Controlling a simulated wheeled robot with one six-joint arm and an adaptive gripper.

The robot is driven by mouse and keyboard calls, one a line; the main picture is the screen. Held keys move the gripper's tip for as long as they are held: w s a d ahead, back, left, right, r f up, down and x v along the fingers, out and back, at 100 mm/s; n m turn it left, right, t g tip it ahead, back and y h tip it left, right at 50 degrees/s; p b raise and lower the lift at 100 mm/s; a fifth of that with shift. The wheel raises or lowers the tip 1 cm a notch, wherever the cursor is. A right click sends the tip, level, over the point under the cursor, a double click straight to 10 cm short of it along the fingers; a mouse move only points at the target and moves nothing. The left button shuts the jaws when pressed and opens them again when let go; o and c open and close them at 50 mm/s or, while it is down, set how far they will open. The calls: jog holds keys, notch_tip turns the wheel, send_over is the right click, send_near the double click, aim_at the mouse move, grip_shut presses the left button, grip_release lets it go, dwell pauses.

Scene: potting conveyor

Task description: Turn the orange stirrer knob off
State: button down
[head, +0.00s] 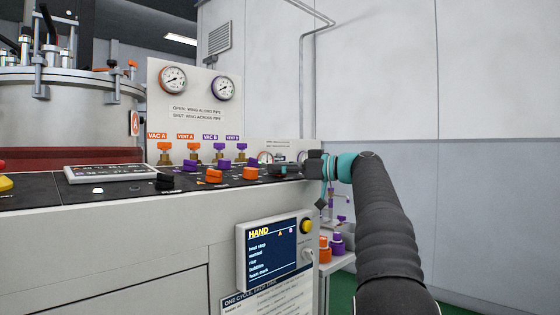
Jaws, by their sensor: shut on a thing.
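My gripper (283,170) comes in from the right, low over the right end of the black control panel (130,192). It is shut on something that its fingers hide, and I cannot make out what. An orange knob (251,174) stands just left of the fingertips. Another orange knob (214,176) stands further left. The labels beside them are too small to read, so I cannot tell which knob is the stirrer's.
A black knob (165,182) and purple knobs (190,166) share the panel. Orange and purple valves stand behind, below two gauges (173,80). A screen reading HAND (272,254) hangs on the front. A steel vessel (60,115) is at left.

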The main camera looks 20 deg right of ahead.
jog(key=shift+n+g+y+p, duration=0.4)
jog(key=shift+n+g+y, duration=0.2)
jog(key=shift+n+g, duration=0.1)
jog(key=shift+n+g+y, duration=0.6)
jog(key=shift+n+g, duration=0.2)
jog(key=shift+g, duration=0.1)
jog(key=c, duration=0.7)
grip_release()
jog(key=shift+c, duration=0.2)
jog(key=shift+m+t+h, duration=0.4)
jog(key=shift+m+t, duration=0.2)
jog(key=shift+t, duration=0.1)
